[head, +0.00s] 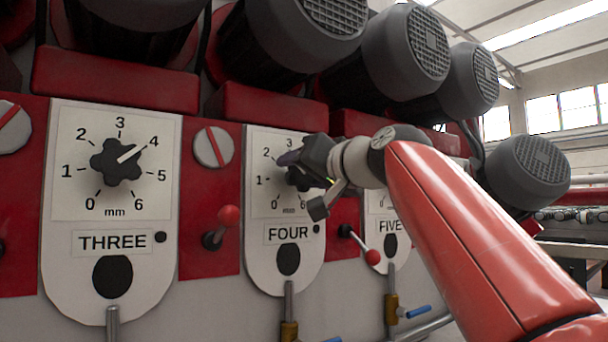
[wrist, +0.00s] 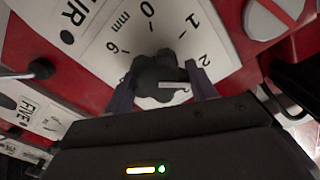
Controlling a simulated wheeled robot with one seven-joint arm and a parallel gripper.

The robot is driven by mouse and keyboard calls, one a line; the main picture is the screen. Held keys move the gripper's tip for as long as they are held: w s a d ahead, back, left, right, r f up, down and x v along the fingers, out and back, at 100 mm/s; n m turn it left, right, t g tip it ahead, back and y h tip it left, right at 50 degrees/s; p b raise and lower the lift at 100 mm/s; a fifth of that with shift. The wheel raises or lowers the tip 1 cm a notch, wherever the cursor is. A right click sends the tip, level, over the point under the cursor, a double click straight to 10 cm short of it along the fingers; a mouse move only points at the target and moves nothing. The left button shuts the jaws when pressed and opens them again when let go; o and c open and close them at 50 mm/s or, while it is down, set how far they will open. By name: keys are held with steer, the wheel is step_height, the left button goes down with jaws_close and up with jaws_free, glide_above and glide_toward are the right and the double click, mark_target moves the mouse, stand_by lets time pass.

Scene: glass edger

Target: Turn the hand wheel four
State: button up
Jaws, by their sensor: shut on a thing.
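The hand wheel four is a dark lobed knob (head: 296,183) on the white FOUR panel (head: 262,262), with a dial marked in mm around it. In the wrist view the knob (wrist: 158,74) sits between the two fingers of my gripper (wrist: 160,88), which is shut on it. Its white pointer line points right in that view, just below the 2. In the head view my gripper (head: 291,170) covers much of the knob and the dial's right side.
The THREE panel (head: 110,275) with its own knob (head: 116,162) stands to the left, its pointer near 4. The FIVE panel (head: 390,205) is partly behind my arm. Red-balled levers (head: 229,215) (head: 372,257) stick out beside the FOUR panel. Large dark motors (head: 405,55) overhang above.

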steer(key=shift+f+n, duration=0.15)
steer(key=shift+n, duration=0.15)
stand_by(0.4)
steer(key=o, duration=1)
steer(key=b+v, duration=0.2)
steer(key=v, duration=0.5)
steer(key=shift+s+d, duration=0.25)
steer(key=shift+s, duration=0.05)
